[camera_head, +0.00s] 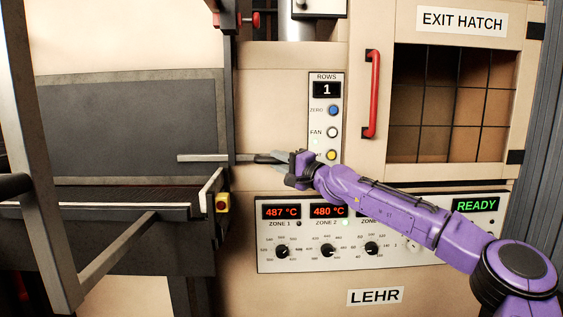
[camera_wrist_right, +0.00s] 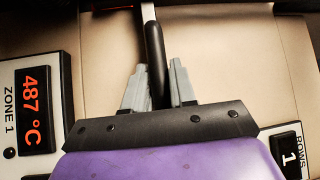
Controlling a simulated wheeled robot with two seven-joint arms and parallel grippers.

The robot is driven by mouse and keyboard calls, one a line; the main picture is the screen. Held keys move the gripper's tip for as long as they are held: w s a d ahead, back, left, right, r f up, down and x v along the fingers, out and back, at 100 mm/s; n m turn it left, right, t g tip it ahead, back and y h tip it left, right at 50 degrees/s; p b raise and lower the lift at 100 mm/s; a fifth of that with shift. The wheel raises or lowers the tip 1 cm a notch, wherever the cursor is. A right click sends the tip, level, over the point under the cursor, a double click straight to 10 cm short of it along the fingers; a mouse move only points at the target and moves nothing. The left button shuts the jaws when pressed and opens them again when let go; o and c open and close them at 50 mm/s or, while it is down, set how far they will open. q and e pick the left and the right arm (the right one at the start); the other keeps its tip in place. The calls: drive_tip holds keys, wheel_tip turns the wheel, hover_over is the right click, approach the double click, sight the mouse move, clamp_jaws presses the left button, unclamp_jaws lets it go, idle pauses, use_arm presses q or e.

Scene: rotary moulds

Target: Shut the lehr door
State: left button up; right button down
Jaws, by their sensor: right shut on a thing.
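My right gripper (camera_head: 290,166) is shut on the black grip of a metal lever (camera_head: 203,158) at the front of the lehr. In the right wrist view the black grip (camera_wrist_right: 155,60) sits between the two grey fingers of the gripper (camera_wrist_right: 158,85), and a metal rod continues beyond it. The lever lies about level and points left, in front of a dark grey panel (camera_head: 130,120); I cannot tell for sure whether this panel is the lehr door. The fingers hide the right end of the grip. My left gripper is not in view.
The control panel (camera_head: 300,262) with temperature displays is below my right arm. A button strip (camera_head: 326,75) is above the gripper. The exit hatch (camera_head: 450,105) with its red handle (camera_head: 372,95) is at right. A grey metal frame (camera_head: 45,150) stands at left.

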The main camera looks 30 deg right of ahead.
drive_tip(key=shift+a+f, duration=0.25)
drive_tip(key=shift+f, duration=0.1)
drive_tip(key=c, duration=1)
unclamp_jaws()
drive_tip(key=shift+w+a, duration=0.1)
drive_tip(key=shift+w, duration=0.1)
drive_tip(key=shift+c, duration=0.2)
drive_tip(key=shift+w+f, duration=0.1)
drive_tip(key=shift+w, duration=0.05)
drive_tip(key=shift+s+d+r, duration=0.2)
drive_tip(key=shift+s+d, duration=0.15)
drive_tip(key=p+v, duration=0.3)
drive_tip(key=v, duration=0.7)
drive_tip(key=shift+p, duration=0.35)
drive_tip(key=shift+f, duration=0.1)
